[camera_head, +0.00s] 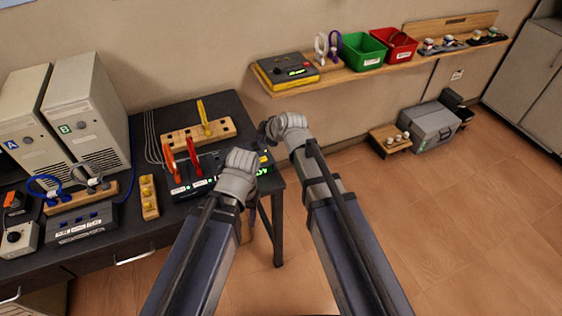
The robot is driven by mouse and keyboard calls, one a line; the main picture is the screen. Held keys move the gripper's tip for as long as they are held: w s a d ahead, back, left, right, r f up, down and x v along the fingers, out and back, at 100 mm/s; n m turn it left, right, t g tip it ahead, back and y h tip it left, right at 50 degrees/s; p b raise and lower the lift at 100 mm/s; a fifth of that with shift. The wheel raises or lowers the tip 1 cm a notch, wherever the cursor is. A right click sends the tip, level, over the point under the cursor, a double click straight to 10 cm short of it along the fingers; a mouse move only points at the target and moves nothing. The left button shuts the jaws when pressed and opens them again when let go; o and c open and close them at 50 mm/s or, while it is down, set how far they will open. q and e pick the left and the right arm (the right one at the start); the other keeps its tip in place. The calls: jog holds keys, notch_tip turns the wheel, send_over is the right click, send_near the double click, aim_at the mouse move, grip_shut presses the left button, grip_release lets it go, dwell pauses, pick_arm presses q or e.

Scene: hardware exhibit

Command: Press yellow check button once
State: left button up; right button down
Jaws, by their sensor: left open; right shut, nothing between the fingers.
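A dark panel (202,184) with small green lights lies at the right front of the black table, with red levers (193,156) at its back. A small yellow spot (263,159) shows on the panel's right part, above a green display; it may be the yellow check button, but its marking is too small to read. My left gripper (236,162) is open over the panel; its wrist hides much of its fingers and part of the panel. My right gripper (267,129) is shut and empty beyond the panel's right back corner, near the table edge.
A wooden rack (184,137) with a yellow handle stands behind the panel. A wooden block with yellow knobs (149,194) is left of it. Pale towers (84,112) stand farther left. A wall shelf (340,75) holds a yellow-black device (285,71) and bins.

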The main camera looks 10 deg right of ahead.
aim_at(265, 161)
jog(key=shift+w+d+r, duration=0.1)
jog(key=shift+w+d, duration=0.1)
jog(key=shift+d, duration=0.2)
notch_tip(265, 161, down, 9)
jog(key=b, duration=0.8)
jog(key=shift+a+b, duration=0.1)
jog(key=shift+b, duration=0.3)
dwell(1.5)
jog(key=shift+f+b, duration=0.35)
jog(key=shift+b, duration=0.1)
jog(key=shift+f+b, duration=0.4)
jog(key=shift+f, duration=0.05)
dwell(0.4)
jog(key=shift+r, duration=0.15)
jog(key=shift+r+p, duration=0.75)
jog(key=shift+p, duration=0.15)
